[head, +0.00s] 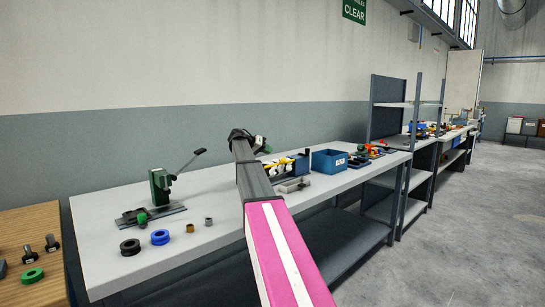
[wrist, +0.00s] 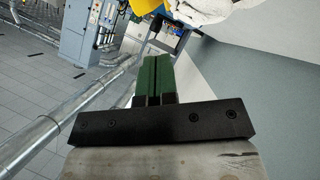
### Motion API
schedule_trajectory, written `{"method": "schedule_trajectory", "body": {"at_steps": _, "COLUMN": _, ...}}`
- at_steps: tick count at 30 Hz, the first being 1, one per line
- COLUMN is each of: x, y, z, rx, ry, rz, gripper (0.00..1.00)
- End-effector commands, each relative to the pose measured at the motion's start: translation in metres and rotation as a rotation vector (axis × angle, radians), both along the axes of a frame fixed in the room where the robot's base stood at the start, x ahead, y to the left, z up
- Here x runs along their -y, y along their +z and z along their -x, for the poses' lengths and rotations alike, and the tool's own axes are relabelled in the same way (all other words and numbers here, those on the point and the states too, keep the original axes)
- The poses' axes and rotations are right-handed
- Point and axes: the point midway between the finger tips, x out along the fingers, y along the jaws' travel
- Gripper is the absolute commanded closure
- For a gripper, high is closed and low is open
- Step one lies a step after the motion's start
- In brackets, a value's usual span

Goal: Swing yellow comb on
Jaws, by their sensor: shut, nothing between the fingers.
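My gripper (wrist: 157,62) shows in the wrist view with its two green fingers pressed together and nothing between them. In the head view my arm reaches over the workbench (head: 110,205), and the fingers cannot be made out there. A yellow thing (wrist: 178,4) is cut off at the top edge of the wrist view, beyond the fingertips and apart from them; I cannot tell whether it is the yellow comb. In the head view, small yellow pieces (head: 284,161) show at a dark blue unit just right of my arm, too small to identify.
A green lever press (head: 160,187) stands at the bench's left, with a black ring (head: 130,247) and a blue ring (head: 160,237) in front. A blue bin (head: 329,161) stands further right. A pale, lumpy mass (wrist: 210,10) shows in the wrist view. Floor at right is clear.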

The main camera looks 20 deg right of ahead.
Motion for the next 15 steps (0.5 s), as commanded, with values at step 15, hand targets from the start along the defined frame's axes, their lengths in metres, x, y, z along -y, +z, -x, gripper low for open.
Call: {"method": "schedule_trajectory", "body": {"at_steps": 15, "x": -0.073, "y": 0.028, "z": -0.002, "rx": 0.001, "ry": -0.001, "rz": 0.003, "gripper": 1.0}}
